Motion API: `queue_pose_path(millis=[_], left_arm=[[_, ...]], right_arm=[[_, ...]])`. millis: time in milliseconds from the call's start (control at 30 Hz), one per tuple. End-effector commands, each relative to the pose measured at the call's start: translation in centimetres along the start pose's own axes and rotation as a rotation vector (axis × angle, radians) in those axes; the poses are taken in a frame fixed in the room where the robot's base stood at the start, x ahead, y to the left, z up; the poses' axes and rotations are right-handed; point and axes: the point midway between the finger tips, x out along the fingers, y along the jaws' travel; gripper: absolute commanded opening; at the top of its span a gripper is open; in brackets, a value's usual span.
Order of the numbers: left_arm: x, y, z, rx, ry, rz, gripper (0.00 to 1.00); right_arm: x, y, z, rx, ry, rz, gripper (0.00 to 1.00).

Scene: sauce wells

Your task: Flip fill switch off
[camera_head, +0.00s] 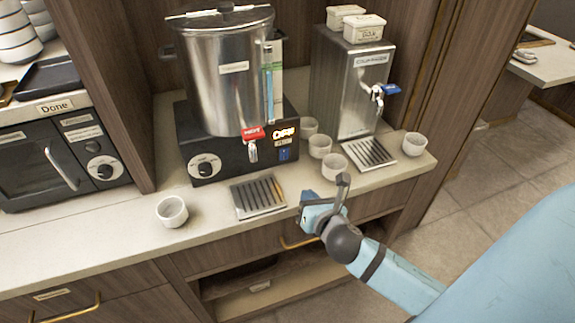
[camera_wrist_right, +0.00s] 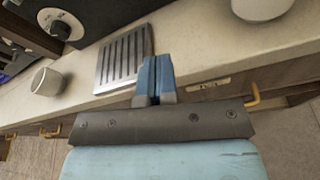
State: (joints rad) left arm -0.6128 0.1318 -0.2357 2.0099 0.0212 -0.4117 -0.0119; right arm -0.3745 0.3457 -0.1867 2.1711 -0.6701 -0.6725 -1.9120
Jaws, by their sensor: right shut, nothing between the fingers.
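A steel urn (camera_head: 226,75) stands on a black base (camera_head: 190,140) with a dial. On the base front are a lit display (camera_head: 285,133) and a small blue switch (camera_head: 285,154). Its lettering and position are too small to read. My right gripper (camera_head: 305,208) is in front of the counter edge, below and apart from the blue switch, beside the drip tray (camera_head: 258,197). In the right wrist view its blue fingers (camera_wrist_right: 155,78) are together and empty. My left gripper is not in view.
A steel dispenser (camera_head: 358,90) with a blue-handled tap stands right of the urn. Several white cups stand around it, and one cup (camera_head: 172,211) stands at the left. A red-handled tap (camera_head: 252,140) juts from the urn. Drawer handles lie below the counter.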

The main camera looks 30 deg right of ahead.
Motion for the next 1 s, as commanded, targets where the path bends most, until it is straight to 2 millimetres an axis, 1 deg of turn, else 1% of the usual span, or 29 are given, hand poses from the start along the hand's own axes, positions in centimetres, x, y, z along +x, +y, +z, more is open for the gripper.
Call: queue_pose_path(millis=[33,100,200,300,567,667,767,867,1000], left_arm=[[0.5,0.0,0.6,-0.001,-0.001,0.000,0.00],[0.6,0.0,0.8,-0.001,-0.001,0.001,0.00],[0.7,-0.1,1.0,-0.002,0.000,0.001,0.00],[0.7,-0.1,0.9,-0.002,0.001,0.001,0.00],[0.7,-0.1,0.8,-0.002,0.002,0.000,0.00],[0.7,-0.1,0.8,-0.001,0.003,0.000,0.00],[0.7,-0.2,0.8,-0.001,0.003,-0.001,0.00],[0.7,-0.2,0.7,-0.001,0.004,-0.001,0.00],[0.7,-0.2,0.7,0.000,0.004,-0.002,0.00]], right_arm=[[0.4,-0.2,0.2,-0.078,-0.025,-0.006,0.00],[0.5,-0.4,0.9,-0.166,-0.048,-0.018,0.00],[0.7,-0.5,1.5,-0.243,-0.068,-0.030,0.00],[0.7,-0.5,1.8,-0.273,-0.075,-0.034,0.00],[0.7,-0.5,1.8,-0.274,-0.074,-0.034,0.00],[1.0,-0.5,1.8,-0.272,-0.074,-0.034,0.00],[1.9,-0.6,1.9,-0.272,-0.074,-0.035,0.00],[3.5,-0.6,2.0,-0.271,-0.075,-0.035,0.00],[6.5,-0.7,2.3,-0.271,-0.075,-0.036,0.00]])
